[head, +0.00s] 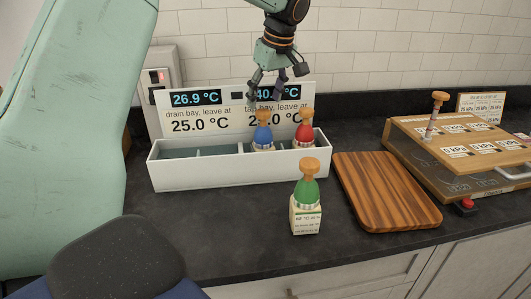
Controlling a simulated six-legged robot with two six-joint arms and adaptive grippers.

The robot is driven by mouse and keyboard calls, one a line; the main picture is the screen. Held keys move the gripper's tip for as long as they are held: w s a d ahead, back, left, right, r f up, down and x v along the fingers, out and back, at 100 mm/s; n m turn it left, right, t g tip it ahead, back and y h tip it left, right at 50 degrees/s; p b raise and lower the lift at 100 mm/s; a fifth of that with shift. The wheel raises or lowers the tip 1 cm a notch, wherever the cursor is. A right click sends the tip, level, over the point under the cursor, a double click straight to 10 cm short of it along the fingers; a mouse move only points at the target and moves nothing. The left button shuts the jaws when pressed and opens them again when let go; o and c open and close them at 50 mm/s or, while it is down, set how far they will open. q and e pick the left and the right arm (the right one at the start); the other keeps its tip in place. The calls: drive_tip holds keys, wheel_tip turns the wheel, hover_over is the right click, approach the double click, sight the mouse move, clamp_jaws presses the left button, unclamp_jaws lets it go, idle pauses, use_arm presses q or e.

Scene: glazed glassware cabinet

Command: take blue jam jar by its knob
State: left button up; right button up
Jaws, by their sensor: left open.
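The blue jam jar (262,139) stands upright in the white bay box (236,176), in its right half. Its orange-brown knob (264,116) points up. My left gripper (264,97) hangs from the top of the head view with its fingers down. It is open and empty, and in the picture it sits just above the knob, apart from it. How far it is in depth from the jar is hard to tell. The jar's lower part is hidden by the box's front wall. My right gripper is not in view.
A red jar (304,134) stands close to the right of the blue one. A green jar (307,190) with a label stands in front of the box. A sign (195,112) rises behind it. A wooden board (385,190) and a wooden panel case (465,155) are at right.

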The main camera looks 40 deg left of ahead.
sight(264, 111)
use_arm(q)
drive_tip(key=x, duration=0.4)
drive_tip(key=shift+s+d+f, duration=0.15)
drive_tip(key=shift+s+f, duration=0.15)
drive_tip(key=shift+f, duration=0.15)
drive_tip(key=shift+w+d+f, duration=0.1)
drive_tip(key=shift+w+f, duration=0.2)
drive_tip(key=shift+f, duration=0.05)
drive_tip(key=shift+s+a+r, duration=0.1)
drive_tip(key=shift+s+a, duration=0.1)
drive_tip(key=shift+s, duration=0.05)
drive_tip(key=c, duration=0.3)
drive_tip(key=shift+w+d, duration=0.15)
drive_tip(key=shift+w, duration=0.05)
drive_tip(key=c, duration=0.4)
drive_tip(key=shift+s, duration=0.15)
clamp_jaws()
